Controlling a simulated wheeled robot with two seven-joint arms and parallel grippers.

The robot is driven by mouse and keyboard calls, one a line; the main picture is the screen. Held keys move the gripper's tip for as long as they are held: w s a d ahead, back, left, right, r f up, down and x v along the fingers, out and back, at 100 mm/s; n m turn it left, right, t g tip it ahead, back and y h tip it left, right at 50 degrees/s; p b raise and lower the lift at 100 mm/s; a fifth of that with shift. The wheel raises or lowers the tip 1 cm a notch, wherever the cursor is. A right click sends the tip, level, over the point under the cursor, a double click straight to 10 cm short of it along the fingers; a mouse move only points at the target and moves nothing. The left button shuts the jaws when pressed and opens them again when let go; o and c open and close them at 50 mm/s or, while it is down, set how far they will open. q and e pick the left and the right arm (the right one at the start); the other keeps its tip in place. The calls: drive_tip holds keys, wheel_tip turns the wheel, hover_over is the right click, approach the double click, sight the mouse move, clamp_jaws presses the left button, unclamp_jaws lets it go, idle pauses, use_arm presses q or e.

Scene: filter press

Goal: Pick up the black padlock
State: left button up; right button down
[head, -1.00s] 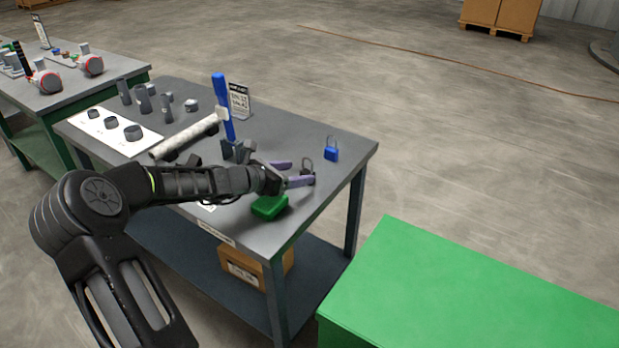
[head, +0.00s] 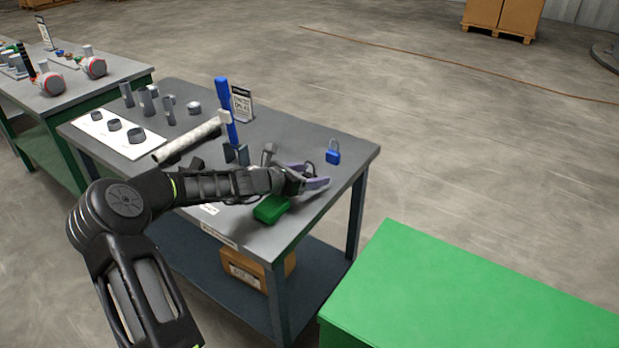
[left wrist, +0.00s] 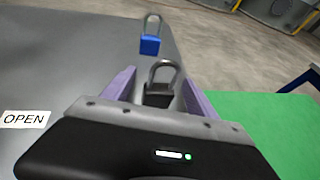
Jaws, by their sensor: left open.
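The black padlock (left wrist: 157,96) stands upright in the left wrist view, its grey shackle on top. It appears between the two purple fingers of my left gripper (left wrist: 158,84), with its lower part hidden by the gripper body. In the head view my left gripper (head: 314,176) is low over the right part of the grey table and hides most or all of the black padlock. The fingers are open, and I cannot tell whether either touches the lock. My right gripper is out of view.
A blue padlock (head: 333,156) stands just beyond the gripper, also in the left wrist view (left wrist: 150,45). A green block (head: 271,208) lies close to the front edge of the grey table (head: 315,140). A blue upright tool (head: 226,110) stands further left.

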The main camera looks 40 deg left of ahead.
use_arm(q)
drive_tip(key=shift+x, duration=1.2)
drive_tip(key=shift+c, duration=0.4)
clamp_jaws()
drive_tip(key=shift+r, duration=0.1)
wheel_tip(320, 180, up, 10)
drive_tip(key=p, duration=0.1)
idle(0.6)
